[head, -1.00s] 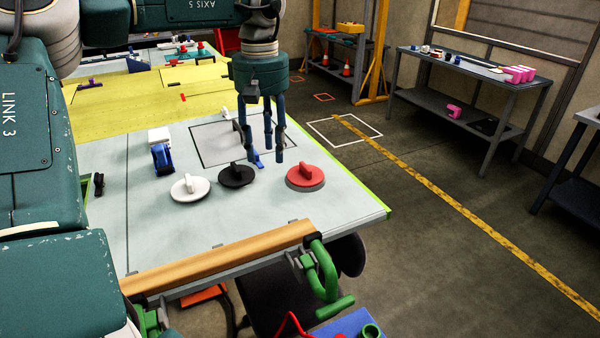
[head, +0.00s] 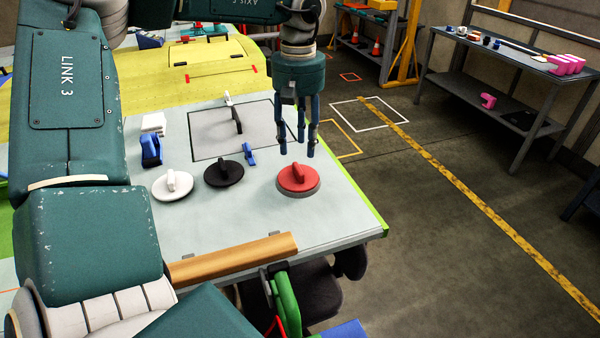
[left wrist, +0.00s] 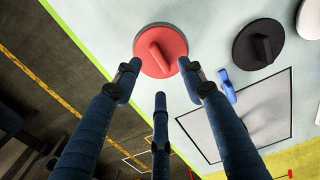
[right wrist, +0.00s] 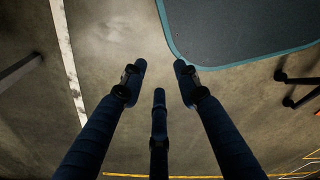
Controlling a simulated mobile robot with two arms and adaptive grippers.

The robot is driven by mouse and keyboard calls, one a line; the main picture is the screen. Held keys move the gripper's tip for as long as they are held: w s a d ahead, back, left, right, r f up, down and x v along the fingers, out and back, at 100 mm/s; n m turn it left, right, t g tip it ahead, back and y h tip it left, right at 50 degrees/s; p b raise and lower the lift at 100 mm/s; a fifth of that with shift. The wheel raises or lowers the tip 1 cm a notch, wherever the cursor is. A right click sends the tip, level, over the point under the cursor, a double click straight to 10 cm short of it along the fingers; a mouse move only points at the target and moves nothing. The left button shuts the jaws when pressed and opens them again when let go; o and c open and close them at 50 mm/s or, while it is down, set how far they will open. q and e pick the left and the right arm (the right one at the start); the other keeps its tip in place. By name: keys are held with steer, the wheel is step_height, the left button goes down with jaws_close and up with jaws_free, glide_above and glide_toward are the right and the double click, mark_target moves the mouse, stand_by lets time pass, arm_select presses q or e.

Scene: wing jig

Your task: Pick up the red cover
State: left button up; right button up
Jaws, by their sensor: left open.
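The red cover (head: 298,179) is a round disc with a raised grip bar, lying on the light table near its right edge. In the left wrist view the red cover (left wrist: 161,49) shows just beyond the fingertips. My left gripper (head: 298,150) is open and empty, with its fingers pointing down above and slightly behind the red cover. Its fingers also show in the left wrist view (left wrist: 160,80). My right gripper (right wrist: 158,78) shows only in its own wrist view, with fingers spread and nothing between them, over the floor.
A black cover (head: 224,173) and a white cover (head: 172,185) lie left of the red one. Small blue parts (head: 249,154) and a blue tool (head: 150,150) are behind them.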

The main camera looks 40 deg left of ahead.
mark_target(300, 167)
arm_select(q)
step_height(300, 167, down, 2)
steer(key=shift+f+p, duration=0.15)
steer(key=shift+p, duration=0.45)
steer(key=f, duration=0.1)
steer(key=f+p, duration=0.1)
steer(key=f, duration=0.1)
steer(key=shift+w+d+f+p, duration=0.15)
steer(key=shift+w+f+p, duration=0.05)
steer(key=shift+f+p, duration=0.1)
steer(key=shift+f, duration=0.3)
steer(key=shift+c, duration=1)
jaws_close()
arm_select(e)
steer(key=r, duration=0.1)
steer(key=s+r, duration=0.1)
steer(key=r, duration=0.1)
steer(key=shift+s+a, duration=0.2)
